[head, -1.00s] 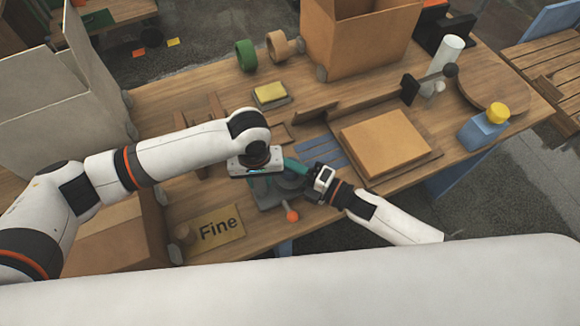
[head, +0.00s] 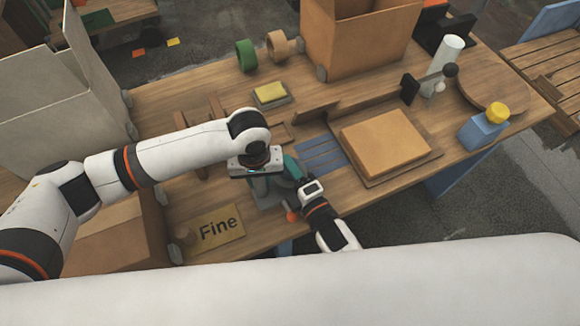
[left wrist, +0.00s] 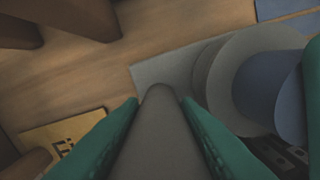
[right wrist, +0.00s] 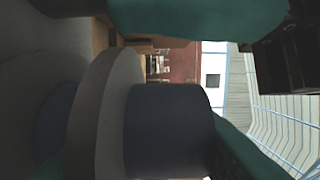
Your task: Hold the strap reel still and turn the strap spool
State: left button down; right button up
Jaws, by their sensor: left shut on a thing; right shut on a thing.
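The strap reel (head: 268,201) stands near the table's front edge, largely hidden under my grippers in the head view. My left gripper (head: 259,186) reaches down over it. In the left wrist view its green fingers are shut on the reel's grey post (left wrist: 158,135). The strap spool has a grey round flange (left wrist: 213,70) and a blue cylinder (left wrist: 275,88) beside that post. My right gripper (head: 288,178) comes in from the lower right. In the right wrist view its fingers lie on either side of the spool's dark blue cylinder (right wrist: 168,130), against the grey flange (right wrist: 98,115).
An orange knob (head: 292,216) sits close by my right gripper. A "Fine" sign (head: 216,228) lies to the left. A blue slatted mat (head: 322,153) and a board with a brown box (head: 385,143) are to the right. A yellow sponge (head: 269,93) lies behind.

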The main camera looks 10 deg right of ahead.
jog(key=shift+w+a+r, duration=0.1)
jog(key=shift+a+r, duration=0.1)
jog(key=shift+r, duration=0.25)
jog(key=o, duration=0.8)
jog(key=shift+o, duration=0.2)
jog(key=shift+f, duration=0.15)
jog(key=shift+d+f, duration=0.1)
jog(key=shift+d, duration=0.05)
jog(key=v, duration=1.2)
